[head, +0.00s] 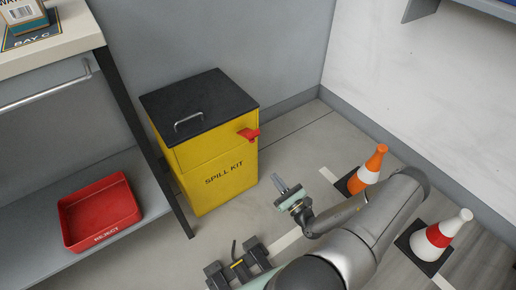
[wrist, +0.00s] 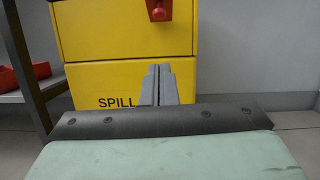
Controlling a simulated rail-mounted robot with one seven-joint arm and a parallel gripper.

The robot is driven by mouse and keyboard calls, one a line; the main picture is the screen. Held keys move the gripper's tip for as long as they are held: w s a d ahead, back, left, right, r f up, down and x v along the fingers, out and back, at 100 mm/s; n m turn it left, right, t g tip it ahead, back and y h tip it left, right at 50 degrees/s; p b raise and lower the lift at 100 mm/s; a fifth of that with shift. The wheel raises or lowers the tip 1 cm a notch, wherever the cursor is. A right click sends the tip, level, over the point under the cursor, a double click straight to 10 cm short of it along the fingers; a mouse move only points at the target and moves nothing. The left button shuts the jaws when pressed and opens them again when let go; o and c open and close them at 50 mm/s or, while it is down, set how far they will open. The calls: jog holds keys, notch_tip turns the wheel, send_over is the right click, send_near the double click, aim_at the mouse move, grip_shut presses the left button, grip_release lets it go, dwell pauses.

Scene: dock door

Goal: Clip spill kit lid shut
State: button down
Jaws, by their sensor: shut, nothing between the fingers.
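The yellow spill kit (head: 216,172) stands on the floor against the back wall, beside the bench. Its black lid (head: 199,103) with a metal handle lies flat on top and looks closed. A red clip (head: 249,134) sticks out from the front right side near the top edge. In the wrist view the red clip (wrist: 158,9) shows at the top edge, on the kit's yellow front (wrist: 110,80). My gripper (head: 282,184) is right of the kit, apart from it and lower than the clip. Its fingers (wrist: 158,84) are shut together and empty, in front of the yellow face.
A bench (head: 60,48) with a rail and lower shelf stands left of the kit, with a red reject tray (head: 100,211) on the shelf. Two traffic cones, orange (head: 368,169) and white-red (head: 440,235), stand right near my arm. Floor in front of the kit is partly free.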

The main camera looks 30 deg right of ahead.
jog(key=shift+f, duration=0.1)
jog(key=r+b+x, duration=0.3)
jog(key=x, duration=0.9)
jog(key=shift+b, duration=0.35)
jog(key=shift+s+r, duration=0.1)
jog(key=shift+r, duration=0.05)
